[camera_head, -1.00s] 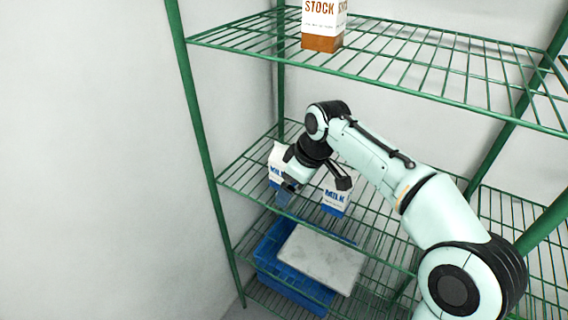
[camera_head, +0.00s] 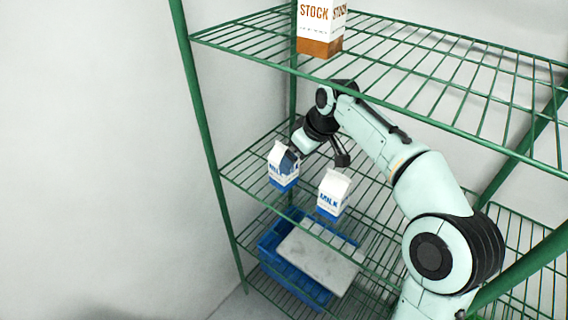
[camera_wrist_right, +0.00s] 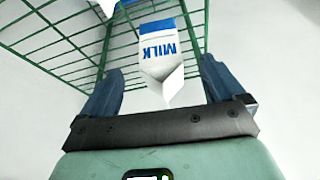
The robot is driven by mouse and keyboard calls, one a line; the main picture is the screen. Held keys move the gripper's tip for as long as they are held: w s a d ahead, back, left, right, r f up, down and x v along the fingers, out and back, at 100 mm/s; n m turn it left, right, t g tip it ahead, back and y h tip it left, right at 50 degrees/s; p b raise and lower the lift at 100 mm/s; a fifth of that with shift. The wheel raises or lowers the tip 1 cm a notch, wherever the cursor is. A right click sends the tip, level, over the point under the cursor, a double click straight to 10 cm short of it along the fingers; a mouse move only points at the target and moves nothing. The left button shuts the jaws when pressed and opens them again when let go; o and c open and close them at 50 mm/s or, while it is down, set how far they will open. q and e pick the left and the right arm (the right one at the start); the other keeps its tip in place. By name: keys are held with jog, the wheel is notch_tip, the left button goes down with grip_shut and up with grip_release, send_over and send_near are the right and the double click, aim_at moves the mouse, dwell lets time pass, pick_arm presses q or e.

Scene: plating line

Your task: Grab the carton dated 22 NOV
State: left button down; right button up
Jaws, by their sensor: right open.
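Two white and blue milk cartons stand on the middle wire shelf: a left carton (camera_head: 283,173) and a right carton (camera_head: 333,192). No date is readable on either. My right gripper (camera_head: 317,158) is open and empty, close above and behind the cartons in the head view. In the right wrist view, one milk carton (camera_wrist_right: 163,45) appears upside down between the open fingers (camera_wrist_right: 160,80), apart from both. Which of the two it is I cannot tell. My left gripper is not in view.
An orange and white stock carton (camera_head: 320,30) stands on the upper wire shelf (camera_head: 430,75), above my right arm. A blue crate (camera_head: 272,245) with a pale grey slab (camera_head: 318,258) sits low down. Green posts (camera_head: 200,110) frame the rack. The wall is at left.

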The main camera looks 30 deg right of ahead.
aim_at(286, 147)
jog(key=w, duration=0.1)
jog(key=w+a+p, duration=0.1)
jog(key=w, duration=0.2)
jog(key=shift+a+r+p, duration=0.15)
jog(key=shift+r+p, duration=0.1)
jog(key=shift+p, duration=0.05)
jog(key=w+f, duration=0.2)
jog(key=f, duration=0.1)
jog(key=shift+w+a+f, duration=0.2)
jog(key=shift+w, duration=0.15)
jog(key=shift+s+r, duration=0.1)
jog(key=shift+s, duration=0.4)
jog(key=shift+w, duration=0.25)
jog(key=c, duration=0.8)
grip_shut()
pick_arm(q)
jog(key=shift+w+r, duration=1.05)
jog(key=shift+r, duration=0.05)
